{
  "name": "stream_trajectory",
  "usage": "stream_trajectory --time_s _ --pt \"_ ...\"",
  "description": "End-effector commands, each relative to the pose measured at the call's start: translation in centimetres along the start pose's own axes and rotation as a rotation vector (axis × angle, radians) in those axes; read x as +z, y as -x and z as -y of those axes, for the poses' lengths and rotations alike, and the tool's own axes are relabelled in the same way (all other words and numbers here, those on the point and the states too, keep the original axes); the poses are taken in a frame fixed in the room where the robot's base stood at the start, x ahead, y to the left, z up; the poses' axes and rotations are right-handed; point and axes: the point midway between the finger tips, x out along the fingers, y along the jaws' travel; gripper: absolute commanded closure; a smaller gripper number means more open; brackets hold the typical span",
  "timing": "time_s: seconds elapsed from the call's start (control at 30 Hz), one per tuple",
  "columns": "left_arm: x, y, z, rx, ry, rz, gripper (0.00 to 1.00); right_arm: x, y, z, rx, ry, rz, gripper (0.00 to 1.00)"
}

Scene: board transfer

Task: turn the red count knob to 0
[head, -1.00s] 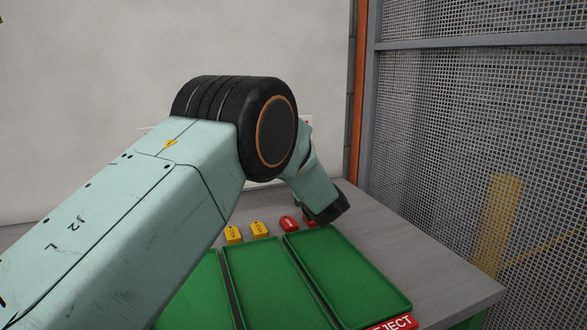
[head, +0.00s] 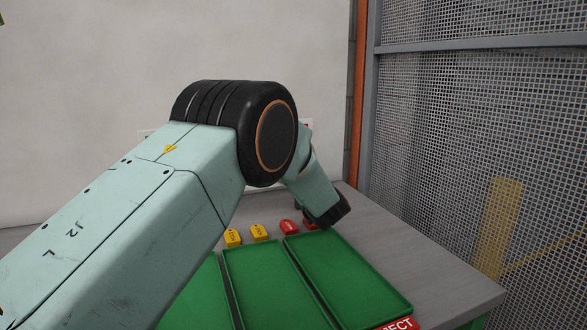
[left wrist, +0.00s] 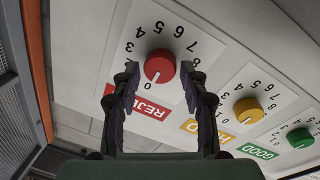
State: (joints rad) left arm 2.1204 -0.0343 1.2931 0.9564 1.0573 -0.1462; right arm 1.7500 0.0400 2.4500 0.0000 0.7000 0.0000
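The red knob (left wrist: 160,66) is on a white wall panel above the red REJECT label in the left wrist view. Its pale pointer mark points down and slightly left, toward the 0. My left gripper (left wrist: 160,76) is open, with one finger on each side of the red knob and visible gaps between. The left finger covers part of the number scale. In the head view my left arm hides the gripper and most of the panel; only a small panel edge (head: 308,124) shows. My right gripper is not in view.
A yellow knob (left wrist: 248,110) over HOLD and a green knob (left wrist: 300,138) over GOOD sit to the right on the panel. Below, green trays (head: 345,275) lie on a grey table (head: 420,265), with yellow tags (head: 259,232) and red tags (head: 289,227) behind. A mesh fence (head: 470,130) stands at right.

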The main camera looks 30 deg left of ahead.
Motion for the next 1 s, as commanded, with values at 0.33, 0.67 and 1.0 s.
stream_trajectory --time_s 0.33,0.67,1.0 --pt "0.1 0.0 0.1 0.0 -0.002 0.002 0.44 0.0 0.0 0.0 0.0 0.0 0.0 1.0" --pt "0.1 3.0 -0.1 0.004 -0.006 0.003 0.44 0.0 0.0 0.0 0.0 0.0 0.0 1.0" --pt "0.0 9.5 -0.1 0.004 -0.005 0.0 0.44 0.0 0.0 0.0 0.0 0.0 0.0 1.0"
